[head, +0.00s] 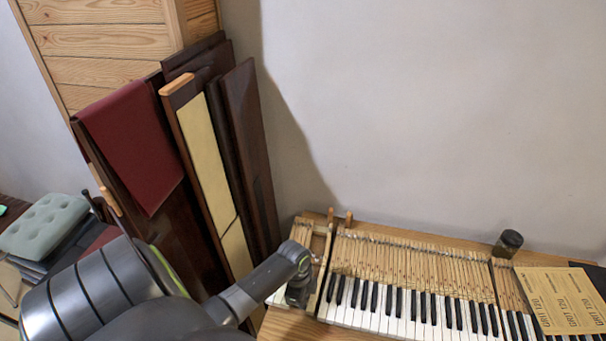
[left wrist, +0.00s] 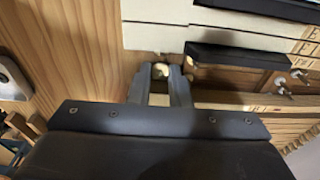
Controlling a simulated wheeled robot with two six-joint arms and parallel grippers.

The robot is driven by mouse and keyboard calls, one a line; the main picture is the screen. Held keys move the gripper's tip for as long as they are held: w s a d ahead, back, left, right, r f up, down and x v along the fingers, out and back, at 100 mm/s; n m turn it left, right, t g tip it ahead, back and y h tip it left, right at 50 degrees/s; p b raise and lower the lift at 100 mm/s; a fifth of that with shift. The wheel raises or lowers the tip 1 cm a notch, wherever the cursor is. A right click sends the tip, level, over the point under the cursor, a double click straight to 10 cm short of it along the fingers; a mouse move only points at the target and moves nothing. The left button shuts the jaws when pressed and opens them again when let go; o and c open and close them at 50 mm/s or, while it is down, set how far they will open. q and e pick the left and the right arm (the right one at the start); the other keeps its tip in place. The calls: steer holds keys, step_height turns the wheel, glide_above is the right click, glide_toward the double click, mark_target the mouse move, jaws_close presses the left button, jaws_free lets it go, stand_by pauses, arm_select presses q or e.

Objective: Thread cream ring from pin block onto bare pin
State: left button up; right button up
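My left gripper (left wrist: 160,73) points down at the keyboard's end in the left wrist view, its two fingers a narrow gap apart. A small cream piece (left wrist: 160,70), possibly the cream ring, shows between the fingertips. I cannot tell whether they grip it. In the head view the gripper (head: 298,291) is at the left end of the keys, its fingertips hidden. Two metal pins stand on the wood beside a black key; one pin (left wrist: 296,74) is near the right edge. I cannot make out which is the pin block or the bare pin. My right gripper is out of view.
The piano keyboard (head: 400,311) runs rightward along the wooden bench. A dark jar (head: 508,243) and yellow printed cards (head: 562,300) are at the right. Dark panels (head: 250,150) lean on the wall behind my left arm. A grey tufted cushion (head: 45,225) is at the left.

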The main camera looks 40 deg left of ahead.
arm_select(q)
steer(key=shift+f, duration=0.25)
stand_by(0.3)
steer(key=shift+o, duration=1.2)
steer(key=shift+r, duration=0.15)
steer(key=shift+r+p, duration=1)
steer(key=shift+p, duration=0.15)
